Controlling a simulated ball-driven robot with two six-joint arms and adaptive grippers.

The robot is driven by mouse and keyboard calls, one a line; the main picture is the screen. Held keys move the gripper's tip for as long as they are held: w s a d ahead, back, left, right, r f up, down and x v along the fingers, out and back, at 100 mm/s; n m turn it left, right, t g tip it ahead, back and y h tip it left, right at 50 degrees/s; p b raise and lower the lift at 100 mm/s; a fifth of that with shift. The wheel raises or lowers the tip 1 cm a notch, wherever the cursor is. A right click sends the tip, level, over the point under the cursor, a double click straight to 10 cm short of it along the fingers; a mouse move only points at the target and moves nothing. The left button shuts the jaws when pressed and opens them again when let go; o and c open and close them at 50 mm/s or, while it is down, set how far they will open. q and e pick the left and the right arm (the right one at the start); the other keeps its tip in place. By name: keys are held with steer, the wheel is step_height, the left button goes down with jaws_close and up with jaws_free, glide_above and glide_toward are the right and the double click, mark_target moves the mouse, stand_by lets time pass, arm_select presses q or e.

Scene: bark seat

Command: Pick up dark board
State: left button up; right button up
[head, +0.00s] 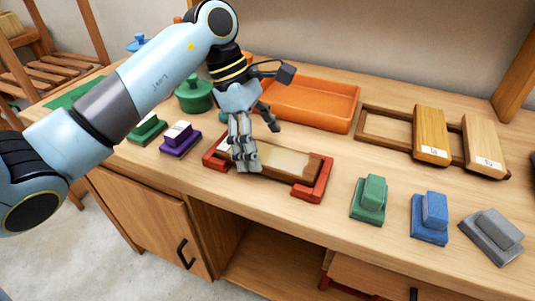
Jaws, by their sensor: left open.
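A board with dark brown wood at its edges and a pale cream face (285,160) lies in a red holder (318,182) near the middle of the bench. It is the darkest board I see, and the gripper hides part of its left half. My left gripper (261,147) is open, with its fingers over the left part of this board. One finger reaches down at the near side and the other is farther back and higher. I cannot tell whether the fingers touch the board. My right gripper is not in view.
A wooden rack (384,129) at the right holds a yellow-brown board (431,134) and a paler board (483,145). An orange tray (312,101) stands behind. Green (369,198), blue (430,217) and grey (492,236) blocks line the front right. A purple block (180,139) and a green pot (194,95) stand left.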

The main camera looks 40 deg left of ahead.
arm_select(q)
steer(key=shift+x, duration=1)
steer(key=shift+c, duration=0.2)
steer(key=shift+r, duration=0.1)
steer(key=c, duration=1.4)
